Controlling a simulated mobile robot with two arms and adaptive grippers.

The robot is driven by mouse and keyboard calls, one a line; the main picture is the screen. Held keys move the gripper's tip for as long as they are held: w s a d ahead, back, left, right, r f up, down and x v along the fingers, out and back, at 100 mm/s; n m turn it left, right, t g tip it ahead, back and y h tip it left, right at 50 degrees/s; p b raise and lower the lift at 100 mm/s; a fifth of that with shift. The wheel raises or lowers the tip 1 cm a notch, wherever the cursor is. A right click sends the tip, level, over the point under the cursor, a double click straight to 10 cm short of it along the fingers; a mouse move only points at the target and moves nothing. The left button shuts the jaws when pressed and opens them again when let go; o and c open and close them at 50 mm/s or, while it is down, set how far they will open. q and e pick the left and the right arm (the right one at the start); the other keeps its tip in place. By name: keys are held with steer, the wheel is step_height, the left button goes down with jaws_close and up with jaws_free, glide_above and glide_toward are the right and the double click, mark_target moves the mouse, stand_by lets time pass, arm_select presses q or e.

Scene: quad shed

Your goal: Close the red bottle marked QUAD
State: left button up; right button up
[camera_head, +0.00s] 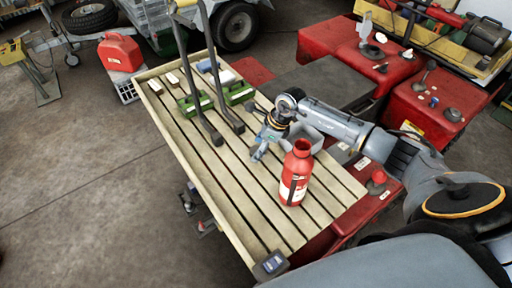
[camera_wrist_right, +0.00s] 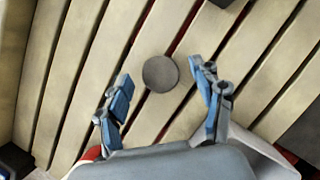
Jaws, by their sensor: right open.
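The red bottle (camera_head: 296,178) stands upright on the slatted wooden table, near its front right part. A pale label shows on its side; I cannot read it. Its top shows a narrow neck, with no separate cap that I can make out. My right gripper (camera_head: 262,148) is low over the slats, behind and left of the bottle, apart from it. In the right wrist view its blue fingers (camera_wrist_right: 168,92) are spread apart and hold nothing. A dark grey round disc (camera_wrist_right: 160,74) lies on the slats just beyond and between the fingertips. My left gripper is not in view.
A grey bin (camera_head: 312,138) stands behind the bottle, close to my right arm. Green boxes (camera_head: 236,92) and two long dark bars (camera_head: 197,100) occupy the table's far part. A red jerrycan (camera_head: 120,52) stands beyond the table's left edge.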

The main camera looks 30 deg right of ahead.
steer(key=shift+f, duration=0.25)
steer(key=shift+c, duration=0.2)
steer(key=c, duration=0.7)
steer(key=shift+c, duration=0.2)
steer(key=shift+w+r+b, duration=0.1)
steer(key=shift+r+b, duration=0.2)
steer(key=shift+r, duration=0.2)
step_height(320, 180, up, 9)
steer(key=b, duration=0.3)
